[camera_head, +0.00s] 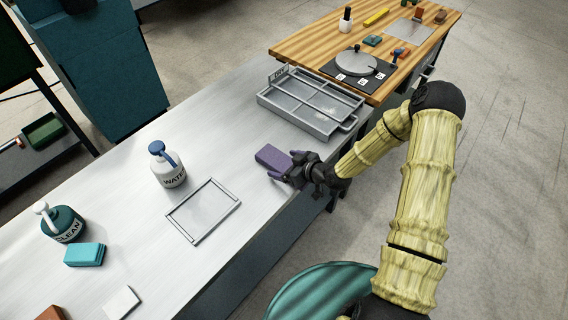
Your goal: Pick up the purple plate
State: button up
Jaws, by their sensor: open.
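The plate's right end is partly hidden by the gripper. I cannot tell whether the fingers touch it.
A metal divided tray (271,100) stands just behind. A white bottle with a blue pump (169,177) and a flat frame (238,203) are to the left and front. A teal block (85,255) and a dark green pump bottle (66,229) stand further left. The wooden table (310,39) is beyond.

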jog(key=shift+w+a+f, duration=0.2)
jog(key=shift+a+f, duration=0.05)
jog(key=shift+a, duration=0.05)
jog(key=c, duration=1.1)
